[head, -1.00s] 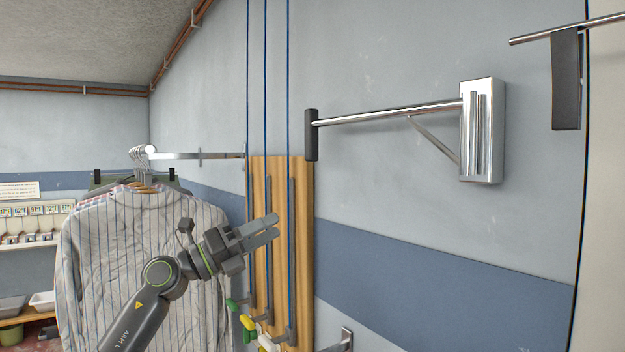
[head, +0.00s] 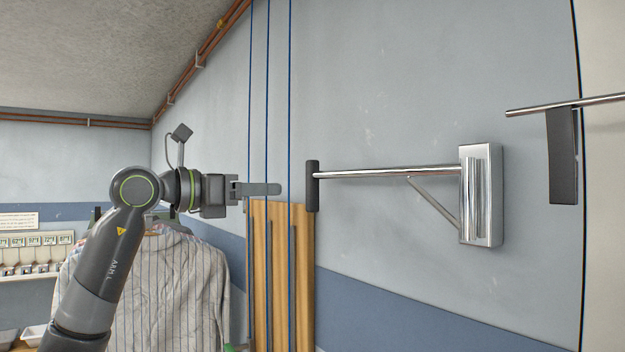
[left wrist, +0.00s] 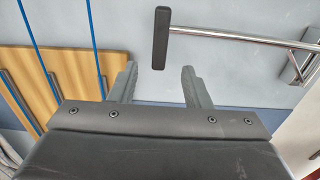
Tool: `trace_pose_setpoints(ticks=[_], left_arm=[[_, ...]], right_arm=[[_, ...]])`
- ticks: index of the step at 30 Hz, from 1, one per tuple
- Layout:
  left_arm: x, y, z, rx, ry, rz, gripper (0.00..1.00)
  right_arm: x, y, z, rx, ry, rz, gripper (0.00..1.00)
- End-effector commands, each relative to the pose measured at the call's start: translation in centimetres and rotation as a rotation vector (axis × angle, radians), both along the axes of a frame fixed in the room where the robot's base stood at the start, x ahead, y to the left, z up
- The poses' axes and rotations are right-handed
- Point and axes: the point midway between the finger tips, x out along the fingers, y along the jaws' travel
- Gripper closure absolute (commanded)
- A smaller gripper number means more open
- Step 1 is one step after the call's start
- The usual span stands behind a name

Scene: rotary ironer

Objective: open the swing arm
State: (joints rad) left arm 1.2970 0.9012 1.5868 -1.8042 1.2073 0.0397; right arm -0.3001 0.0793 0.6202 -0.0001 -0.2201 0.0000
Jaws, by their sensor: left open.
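The swing arm (head: 390,171) is a chrome bar folded along the grey wall, with a chrome wall bracket (head: 481,195) at its right end and a black upright grip (head: 312,186) at its left end. A thin brace runs from bar to bracket. My left gripper (head: 278,189) is open and empty, just left of the black grip and apart from it. In the left wrist view, the black grip (left wrist: 161,38) appears ahead of and between the two fingertips (left wrist: 158,70), with the bar (left wrist: 235,37) running right. My right gripper is not in view.
A wooden board (head: 270,285) with blue cords (head: 267,100) is on the wall behind my left gripper. A striped shirt (head: 150,290) hangs below my left arm. A second bar (head: 565,105) with a dark handle (head: 562,155) is at the far right. The wall below the swing arm is clear.

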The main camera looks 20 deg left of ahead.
Motion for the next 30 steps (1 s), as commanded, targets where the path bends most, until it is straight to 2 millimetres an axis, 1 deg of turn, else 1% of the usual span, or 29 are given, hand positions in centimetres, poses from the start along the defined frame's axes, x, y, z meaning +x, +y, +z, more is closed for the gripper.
trace_pose_setpoints(ticks=[1,12,15,21,30], left_arm=[[0.8,-0.7,0.5,-0.003,0.002,-0.004,0.56],[6.3,-4.9,0.4,-0.004,0.003,-0.004,0.56],[7.4,-5.9,0.3,-0.002,0.003,-0.003,0.56],[8.8,-6.9,0.1,-0.001,0.0,-0.001,0.56],[9.1,-7.1,-0.1,-0.001,0.001,0.0,0.56]], right_arm=[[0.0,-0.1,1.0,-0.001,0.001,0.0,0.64],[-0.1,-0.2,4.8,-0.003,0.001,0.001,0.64],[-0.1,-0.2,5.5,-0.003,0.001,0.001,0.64],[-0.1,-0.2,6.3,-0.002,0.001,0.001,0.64],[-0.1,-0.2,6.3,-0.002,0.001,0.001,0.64]])
